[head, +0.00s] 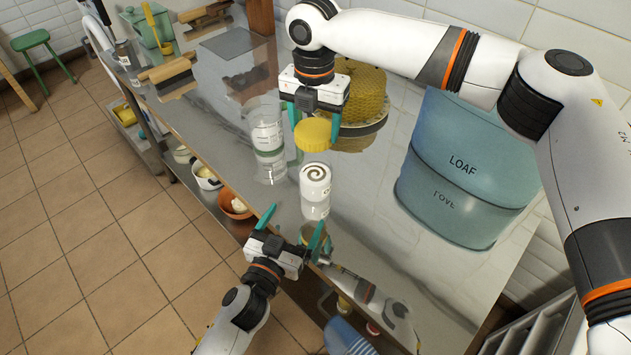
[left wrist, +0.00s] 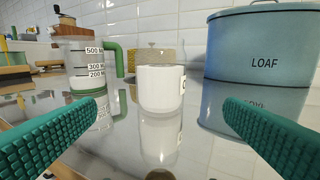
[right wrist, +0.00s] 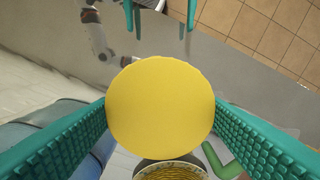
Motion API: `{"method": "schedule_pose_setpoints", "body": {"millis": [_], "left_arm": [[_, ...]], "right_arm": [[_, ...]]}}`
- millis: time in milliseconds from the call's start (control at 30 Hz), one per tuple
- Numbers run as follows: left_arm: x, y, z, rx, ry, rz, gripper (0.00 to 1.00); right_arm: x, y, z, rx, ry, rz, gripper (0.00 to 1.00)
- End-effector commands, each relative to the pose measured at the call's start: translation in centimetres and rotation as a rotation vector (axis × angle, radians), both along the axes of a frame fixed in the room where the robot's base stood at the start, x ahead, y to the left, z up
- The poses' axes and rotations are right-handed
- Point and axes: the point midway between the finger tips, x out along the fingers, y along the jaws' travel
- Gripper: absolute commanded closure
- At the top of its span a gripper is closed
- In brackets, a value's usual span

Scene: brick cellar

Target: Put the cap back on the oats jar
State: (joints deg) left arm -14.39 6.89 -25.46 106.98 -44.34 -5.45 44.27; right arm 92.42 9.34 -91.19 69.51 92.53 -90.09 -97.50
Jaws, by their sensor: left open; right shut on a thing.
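The yellow cap (head: 312,134) is between the fingers of my right gripper (head: 314,119), which is shut on it. It is held above the table, behind the jar in the head view. The cap (right wrist: 160,108) fills the middle of the right wrist view. The white jar (head: 315,175), with a dark swirl showing at its top, stands upright and uncapped on the shiny table. In the left wrist view the jar (left wrist: 161,88) is straight ahead, its label turned mostly to the right. My left gripper (head: 291,225) is open and empty at the table's front edge, its fingers pointing at the jar without touching it.
A clear measuring jug (head: 266,135) with a green handle stands left of the jar. A yellow domed thing (head: 360,90) is behind the cap. A blue LOAF bin (head: 470,140) stands to the right. Bowls, one orange (head: 235,203), sit below the table's left edge.

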Motion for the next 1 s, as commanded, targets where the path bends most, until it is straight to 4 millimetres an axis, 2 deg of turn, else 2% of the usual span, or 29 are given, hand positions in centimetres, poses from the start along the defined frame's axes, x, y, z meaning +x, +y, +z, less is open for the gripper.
{"method": "schedule_pose_setpoints", "body": {"millis": [167,700,1000], "left_arm": [[1.0,-0.4,0.0,0.000,-0.002,0.000,0.08],[9.6,-4.0,-0.4,-0.002,-0.001,0.000,0.08],[11.1,-4.6,-0.6,-0.001,0.000,0.000,0.08]], "right_arm": [[0.0,0.0,0.0,0.000,0.000,-0.001,0.54],[0.0,0.0,0.0,0.000,0.000,-0.001,0.54],[0.0,0.0,0.0,0.000,0.000,-0.001,0.54]]}}
